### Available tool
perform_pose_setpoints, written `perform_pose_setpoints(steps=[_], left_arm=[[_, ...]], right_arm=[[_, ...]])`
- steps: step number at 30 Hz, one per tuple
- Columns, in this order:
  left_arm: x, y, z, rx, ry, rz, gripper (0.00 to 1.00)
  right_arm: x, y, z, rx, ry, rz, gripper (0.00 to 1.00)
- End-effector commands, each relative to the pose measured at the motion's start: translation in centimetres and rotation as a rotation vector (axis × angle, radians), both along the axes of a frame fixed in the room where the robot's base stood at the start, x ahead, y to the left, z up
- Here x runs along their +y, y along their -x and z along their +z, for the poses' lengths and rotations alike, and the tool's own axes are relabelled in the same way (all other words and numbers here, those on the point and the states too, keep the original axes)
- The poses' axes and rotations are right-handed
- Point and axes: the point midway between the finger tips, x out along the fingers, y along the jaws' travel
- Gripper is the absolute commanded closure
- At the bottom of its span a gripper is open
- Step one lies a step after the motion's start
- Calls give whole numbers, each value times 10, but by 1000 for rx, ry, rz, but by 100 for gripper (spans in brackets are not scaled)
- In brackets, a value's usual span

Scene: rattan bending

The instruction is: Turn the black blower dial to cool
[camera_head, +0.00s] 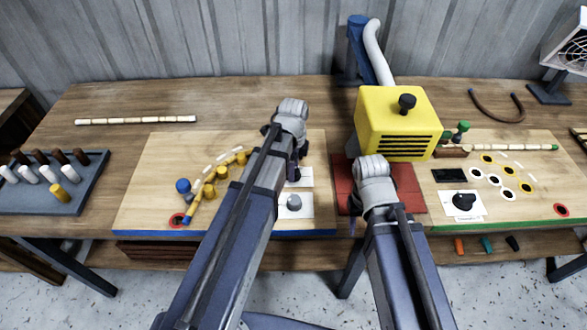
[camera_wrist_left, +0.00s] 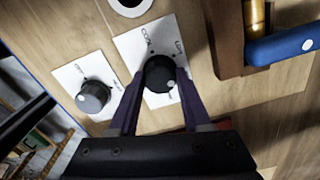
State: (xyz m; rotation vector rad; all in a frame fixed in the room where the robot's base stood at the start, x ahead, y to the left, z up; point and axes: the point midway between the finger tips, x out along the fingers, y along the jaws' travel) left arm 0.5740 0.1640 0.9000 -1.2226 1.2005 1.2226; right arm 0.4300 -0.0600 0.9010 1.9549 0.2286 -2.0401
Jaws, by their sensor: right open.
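The black blower dial (camera_wrist_left: 160,74) sits on a white label plate in the left wrist view. Its white mark points toward the lower lettering, while COOL stands at the upper left of the plate. My left gripper (camera_wrist_left: 163,78) has one finger on each side of this dial; whether the fingers press on it cannot be told. In the head view the left gripper (camera_head: 295,172) is over the left board and mostly hides the dial. My right gripper (camera_head: 354,207) is open, mostly hidden under its wrist, over the red mat.
A second dial (camera_wrist_left: 93,96) is close beside the left finger. A wooden block with a blue piece (camera_wrist_left: 285,46) stands at upper right in the wrist view. The yellow blower (camera_head: 397,123) is behind the red mat (camera_head: 410,190). Another black dial (camera_head: 464,201) is on the right board.

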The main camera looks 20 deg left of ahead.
Motion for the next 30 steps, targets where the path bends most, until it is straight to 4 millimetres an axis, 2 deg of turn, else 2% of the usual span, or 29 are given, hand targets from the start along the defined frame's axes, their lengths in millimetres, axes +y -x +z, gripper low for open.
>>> perform_pose_setpoints(steps=[2, 12, 22, 30], left_arm=[[0, 0, 0, 0, 0, 0, 62], [0, 0, 0, 0, 0, 0, 100], [0, 0, 0, 0, 0, 33, 100], [0, 0, 0, 0, 0, 203, 100]], right_arm=[[0, 0, 0, 0, 0, 0, 50], [0, 0, 0, 0, 0, 0, 50], [0, 0, 0, 0, 0, 0, 50], [0, 0, 0, 0, 0, 0, 50]])
